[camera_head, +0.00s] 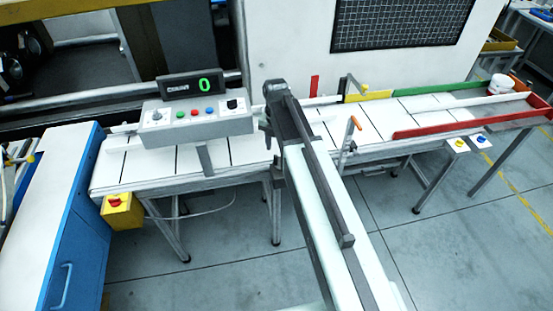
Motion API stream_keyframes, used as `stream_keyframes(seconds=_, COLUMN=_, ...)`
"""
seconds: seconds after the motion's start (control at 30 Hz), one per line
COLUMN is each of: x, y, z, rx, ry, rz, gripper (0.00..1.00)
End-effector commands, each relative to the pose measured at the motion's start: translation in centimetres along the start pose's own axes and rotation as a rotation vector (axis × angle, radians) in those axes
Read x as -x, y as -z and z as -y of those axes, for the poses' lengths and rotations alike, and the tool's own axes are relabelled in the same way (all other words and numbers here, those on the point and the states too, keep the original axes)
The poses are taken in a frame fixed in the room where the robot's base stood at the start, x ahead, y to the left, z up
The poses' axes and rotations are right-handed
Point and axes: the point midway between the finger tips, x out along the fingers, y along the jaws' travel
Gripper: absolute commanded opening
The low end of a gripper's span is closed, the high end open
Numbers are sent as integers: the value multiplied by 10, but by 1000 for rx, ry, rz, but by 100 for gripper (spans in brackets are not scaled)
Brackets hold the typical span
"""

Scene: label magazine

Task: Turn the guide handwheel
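No handwheel can be made out for certain. A small bracket with a yellow knob (364,88) stands at the rear edge of the white conveyor table (245,148). An orange-handled lever (352,125) stands on the front side of the table. My arm reaches up from the bottom of the view, and its dark end with my gripper (270,118) is over the middle of the conveyor, right of the control box (197,120). The arm's end hides part of the table behind it. My gripper's fingers cannot be made out clearly.
A display (193,85) showing a green 0 stands behind the control box. A yellow box with a red knob (117,203) hangs at the left front. Red guide rails (440,130) and a white roll (500,84) are at right. A blue cabinet (75,240) stands left. Front floor is clear.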

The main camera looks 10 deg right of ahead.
Motion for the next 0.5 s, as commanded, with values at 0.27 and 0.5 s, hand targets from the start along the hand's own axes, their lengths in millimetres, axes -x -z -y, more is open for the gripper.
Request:
stream_keyframes(seconds=0.27, x=-52, y=0, z=0, rx=-2, ry=0, rz=0, gripper=38)
stream_keyframes(seconds=0.5, x=-74, y=0, z=1, rx=-3, ry=0, rz=0, gripper=38)
